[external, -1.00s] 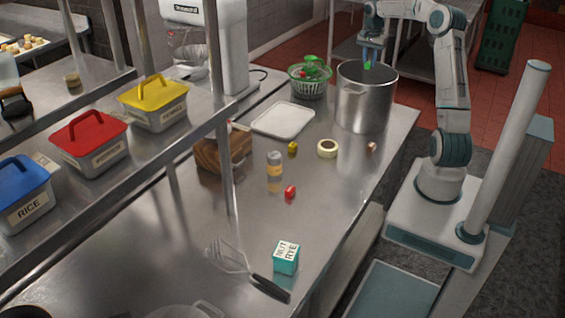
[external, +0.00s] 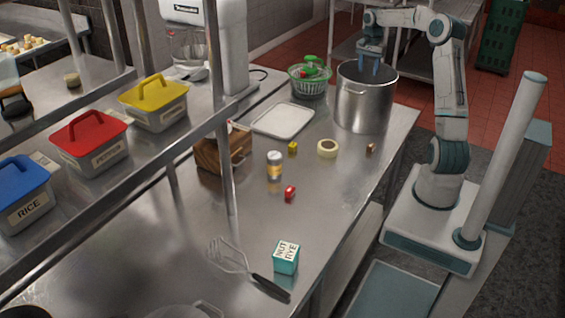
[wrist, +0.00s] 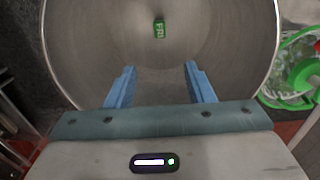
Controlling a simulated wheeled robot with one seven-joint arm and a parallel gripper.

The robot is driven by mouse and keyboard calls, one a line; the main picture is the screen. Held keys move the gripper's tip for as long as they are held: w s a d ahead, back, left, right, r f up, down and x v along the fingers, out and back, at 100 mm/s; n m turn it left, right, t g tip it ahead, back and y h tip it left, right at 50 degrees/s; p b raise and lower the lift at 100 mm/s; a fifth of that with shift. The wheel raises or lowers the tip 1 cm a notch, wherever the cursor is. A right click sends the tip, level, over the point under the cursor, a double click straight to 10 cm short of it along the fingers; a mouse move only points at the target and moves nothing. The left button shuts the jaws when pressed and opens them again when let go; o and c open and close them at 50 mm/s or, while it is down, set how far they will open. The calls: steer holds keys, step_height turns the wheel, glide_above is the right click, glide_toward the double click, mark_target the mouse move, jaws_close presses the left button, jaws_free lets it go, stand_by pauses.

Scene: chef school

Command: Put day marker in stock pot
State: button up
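The stock pot (external: 364,103) is a tall steel pot standing at the far right end of the steel counter. My gripper (external: 376,66) is above the pot's mouth, pointing down. In the wrist view my gripper (wrist: 160,85) has its two blue fingers apart with nothing between them. The day marker (wrist: 159,28), a small green piece with white letters that look like "FRI", lies inside the pot on its bottom. It is apart from the fingers and hidden by the pot wall in the external view.
A shelf post (external: 227,170) rises at left.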

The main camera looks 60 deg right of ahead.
stand_by(0.4)
step_height(320, 180, up, 7)
steer(key=p, duration=0.5)
steer(key=shift+a, duration=0.15)
steer(key=s+a+r+n+t+h+b, duration=0.2)
steer(key=a+n, duration=0.6)
steer(key=a, duration=1.4)
steer(key=s+a+f+n+t+y+b, duration=0.1)
steer(key=s+a+f+n+b, duration=0.1)
steer(key=s+a+f+n, duration=0.2)
steer(key=s+a+f+n+y+b, duration=0.1)
steer(key=s+a+f+n, duration=0.3)
steer(key=s+a, duration=0.6)
steer(key=s+n+b, duration=0.1)
steer(key=s+n, duration=0.1)
steer(key=shift+s+a+t, duration=0.3)
steer(key=shift+a+t, duration=0.1)
